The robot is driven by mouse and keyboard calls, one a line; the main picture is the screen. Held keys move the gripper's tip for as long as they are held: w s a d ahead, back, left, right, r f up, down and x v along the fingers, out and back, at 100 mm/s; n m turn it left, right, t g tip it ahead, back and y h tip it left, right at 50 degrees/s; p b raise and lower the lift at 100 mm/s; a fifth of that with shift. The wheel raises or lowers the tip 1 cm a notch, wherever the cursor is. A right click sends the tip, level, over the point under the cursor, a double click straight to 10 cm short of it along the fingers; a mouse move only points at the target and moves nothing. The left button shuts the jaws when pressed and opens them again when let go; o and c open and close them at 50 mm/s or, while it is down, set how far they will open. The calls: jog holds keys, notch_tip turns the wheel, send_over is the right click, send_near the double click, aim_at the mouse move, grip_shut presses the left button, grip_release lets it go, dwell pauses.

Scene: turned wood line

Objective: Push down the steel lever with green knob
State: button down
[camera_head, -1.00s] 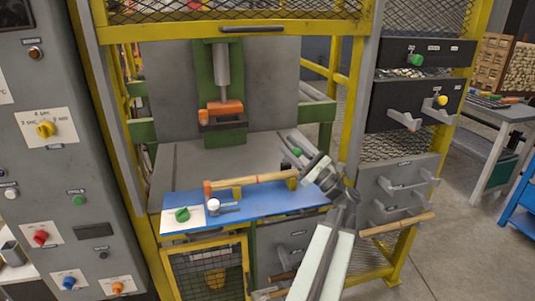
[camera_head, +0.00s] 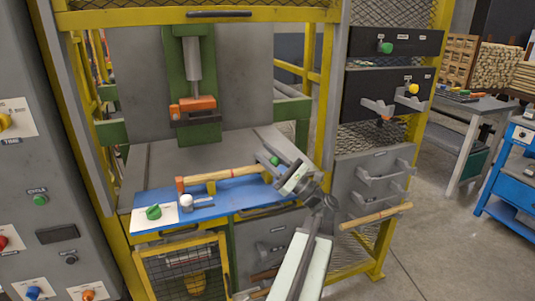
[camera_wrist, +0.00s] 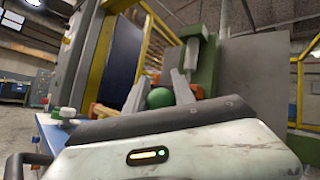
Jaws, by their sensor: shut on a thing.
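The green knob (camera_head: 275,161) is a small ball at the right end of the blue bench, in front of the press. My gripper (camera_head: 271,158) reaches it from the lower right in the head view. In the wrist view the green knob (camera_wrist: 160,97) sits between my two grey fingers (camera_wrist: 158,92), and my gripper is shut on it. The steel lever's arm is hidden, so I cannot tell its angle.
A blue bench top (camera_head: 232,201) carries a wooden rod (camera_head: 225,174), a white-knobbed control (camera_head: 186,201) and a green turn knob (camera_head: 153,212). The green press (camera_head: 192,95) stands behind. Drawers (camera_head: 372,175) with protruding handles stand to the right.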

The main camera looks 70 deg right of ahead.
aim_at(278, 161)
jog(key=shift+s, duration=0.1)
dwell(0.3)
jog(key=c, duration=1.1)
grip_release()
jog(key=shift+a, duration=0.1)
jog(key=shift+o, duration=0.2)
jog(key=shift+s+f+b, duration=0.25)
jog(key=shift+s+b, duration=0.05)
jog(key=b+v, duration=0.1)
jog(key=v, duration=0.2)
jog(key=shift+s+r, duration=0.1)
jog(key=shift+s, duration=0.15)
jog(key=s+a, duration=0.1)
jog(key=s, duration=1)
jog(key=shift+r, duration=0.15)
